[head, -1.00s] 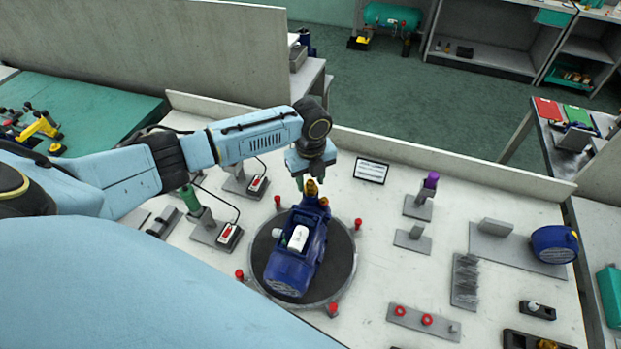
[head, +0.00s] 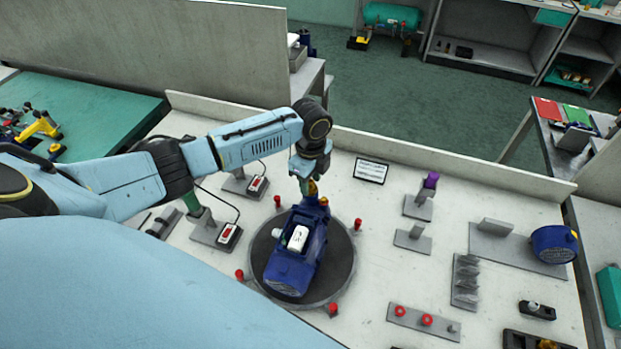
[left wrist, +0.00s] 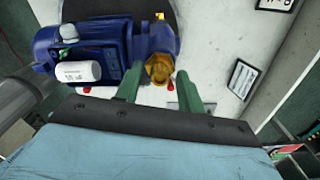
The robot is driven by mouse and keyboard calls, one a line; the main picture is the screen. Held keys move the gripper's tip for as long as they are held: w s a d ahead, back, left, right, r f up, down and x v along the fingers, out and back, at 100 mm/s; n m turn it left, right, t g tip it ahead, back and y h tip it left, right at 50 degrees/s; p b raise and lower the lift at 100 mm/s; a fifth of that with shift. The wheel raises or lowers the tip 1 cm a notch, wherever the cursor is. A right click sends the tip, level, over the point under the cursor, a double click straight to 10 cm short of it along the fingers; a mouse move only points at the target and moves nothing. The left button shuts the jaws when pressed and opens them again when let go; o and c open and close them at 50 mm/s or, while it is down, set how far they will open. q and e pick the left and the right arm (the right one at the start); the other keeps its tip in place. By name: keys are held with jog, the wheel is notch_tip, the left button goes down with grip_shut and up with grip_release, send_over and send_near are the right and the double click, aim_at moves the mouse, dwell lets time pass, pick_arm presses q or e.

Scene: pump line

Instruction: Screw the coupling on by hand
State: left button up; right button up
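The blue pump (head: 297,255) with a white box on top sits on a dark round turntable (head: 340,270). A brass coupling (head: 312,188) is at the pump's far end; it also shows in the left wrist view (left wrist: 160,68). My left gripper (head: 308,184) is over that end, pointing down. In the left wrist view its two green fingers (left wrist: 158,80) are apart, one on each side of the coupling, with small gaps visible. Whether the tips reach down around the coupling I cannot tell. My right gripper is not in view.
Red-topped posts (head: 357,224) ring the turntable. A small framed sign (head: 371,171) lies beyond it. To the right are a purple-topped stand (head: 431,182), a wire-brush-like block (head: 465,281) and a blue motor part (head: 553,244). A low wall (head: 450,160) edges the bench.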

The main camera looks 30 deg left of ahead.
pick_arm(q)
jog(key=shift+n, duration=1.7)
jog(key=n, duration=0.3)
grip_shut()
jog(key=shift+m, duration=1.6)
jog(key=shift+m, duration=1.7)
